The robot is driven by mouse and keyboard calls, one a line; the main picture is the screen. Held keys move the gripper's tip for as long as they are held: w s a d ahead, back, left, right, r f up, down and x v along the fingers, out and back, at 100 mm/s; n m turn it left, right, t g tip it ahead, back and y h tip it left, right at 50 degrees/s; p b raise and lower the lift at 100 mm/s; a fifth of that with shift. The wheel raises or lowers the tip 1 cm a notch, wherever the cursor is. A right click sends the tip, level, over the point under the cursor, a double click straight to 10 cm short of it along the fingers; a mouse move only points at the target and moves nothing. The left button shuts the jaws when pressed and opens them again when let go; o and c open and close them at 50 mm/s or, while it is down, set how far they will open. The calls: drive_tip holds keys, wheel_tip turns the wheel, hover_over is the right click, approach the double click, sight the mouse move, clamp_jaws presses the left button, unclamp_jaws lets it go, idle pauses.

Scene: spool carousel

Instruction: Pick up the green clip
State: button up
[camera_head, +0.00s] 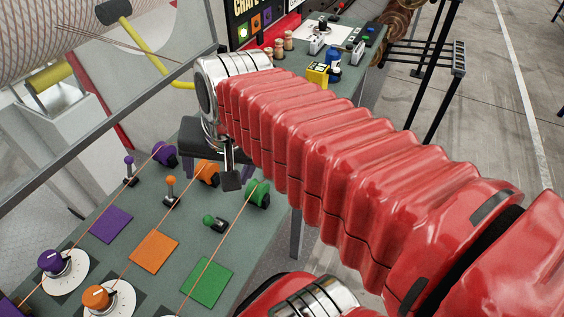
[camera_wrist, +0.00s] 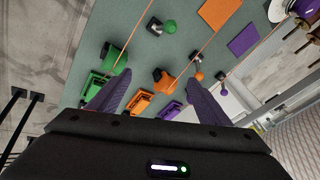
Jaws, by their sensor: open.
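The green clip (camera_wrist: 91,88) shows in the wrist view at the left, a small blocky green piece near the edge of the grey-green table, beyond the green spool (camera_wrist: 117,60). My left finger partly overlaps it. My gripper (camera_wrist: 157,78) is open and empty, its two dark purple fingers spread above the orange clip (camera_wrist: 138,104) and the purple clip (camera_wrist: 169,110). The green clip lies outside the gap between the fingers, to the left. In the head view my gripper and red arm hide the clips.
In the head view the grey-green table (camera_head: 128,272) carries spools, levers and coloured squares, such as the green square (camera_head: 208,282). Taut threads run across it to the dials. A metal rail crosses at upper left. A second table (camera_head: 345,88) stands behind.

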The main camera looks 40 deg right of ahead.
drive_tip(key=shift+o, duration=0.6)
drive_tip(key=w+d+r+m, duration=0.1)
drive_tip(key=w+d+m, duration=0.1)
drive_tip(key=d+m, duration=0.5)
drive_tip(key=shift+w+d+r+m+g+y, duration=0.15)
drive_tip(key=shift+m+g+y, duration=0.15)
drive_tip(key=shift+m, duration=0.8)
drive_tip(key=s+d+r+m+y, duration=0.1)
drive_tip(key=s+d+m, duration=0.5)
drive_tip(key=d+m, duration=0.7)
drive_tip(key=shift+s+r+m, duration=0.15)
drive_tip(key=shift+r+m, duration=0.05)
drive_tip(key=shift+m, duration=0.5)
drive_tip(key=shift+f, duration=0.1)
drive_tip(key=x, duration=0.8)
drive_tip(key=shift+w+f, duration=0.2)
drive_tip(key=shift+w, duration=0.05)
drive_tip(key=shift+f, duration=0.1)
drive_tip(key=shift+x, duration=2.45)
